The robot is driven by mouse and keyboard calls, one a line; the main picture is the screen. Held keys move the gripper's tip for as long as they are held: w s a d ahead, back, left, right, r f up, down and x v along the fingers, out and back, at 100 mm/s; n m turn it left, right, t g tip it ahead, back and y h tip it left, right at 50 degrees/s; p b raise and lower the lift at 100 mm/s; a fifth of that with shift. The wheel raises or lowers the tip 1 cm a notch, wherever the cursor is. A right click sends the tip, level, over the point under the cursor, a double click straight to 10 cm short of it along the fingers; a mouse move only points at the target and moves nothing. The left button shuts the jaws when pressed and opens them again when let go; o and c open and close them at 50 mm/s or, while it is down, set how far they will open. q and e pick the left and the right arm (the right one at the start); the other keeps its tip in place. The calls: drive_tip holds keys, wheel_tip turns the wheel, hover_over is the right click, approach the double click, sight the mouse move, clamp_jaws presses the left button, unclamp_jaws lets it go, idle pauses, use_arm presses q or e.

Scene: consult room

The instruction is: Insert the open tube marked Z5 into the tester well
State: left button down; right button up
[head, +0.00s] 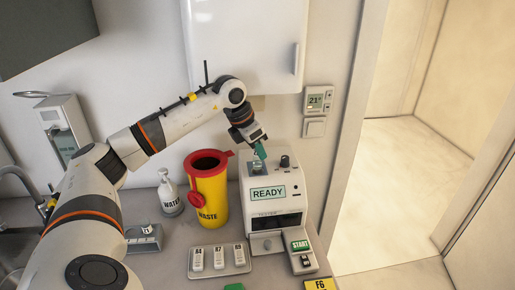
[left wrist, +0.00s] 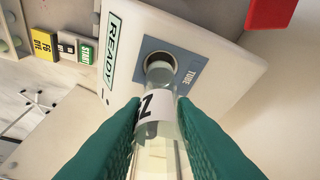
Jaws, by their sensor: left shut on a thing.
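The tester (head: 275,219) is a white device on the counter with a READY display (head: 268,193). In the left wrist view its round well (left wrist: 160,60) sits in a blue-grey plate marked TUBE. My left gripper (head: 260,150) is above the tester's top. Its green fingers are shut on a clear tube (left wrist: 162,108) with a white label; only a Z can be read. In the left wrist view the tube's far end overlaps the well's opening; I cannot tell whether it is inside or just above. My right gripper is not in view.
A yellow WASTE bin (head: 208,200) with a red rim stands left of the tester, beside a WATER bottle (head: 168,197). A tray (head: 221,271) with three labelled white pieces lies in front. A green START button (head: 300,245) is at the tester's front right. A wall cabinet (head: 240,50) hangs above.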

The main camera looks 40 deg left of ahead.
use_arm(q)
drive_tip(key=shift+f, duration=0.2)
drive_tip(key=shift+f+b, duration=1.7)
drive_tip(key=shift+f, duration=0.4)
drive_tip(key=c, duration=1.1)
unclamp_jaws()
drive_tip(key=shift+r, duration=0.15)
drive_tip(key=b+v, duration=0.2)
drive_tip(key=v, duration=1)
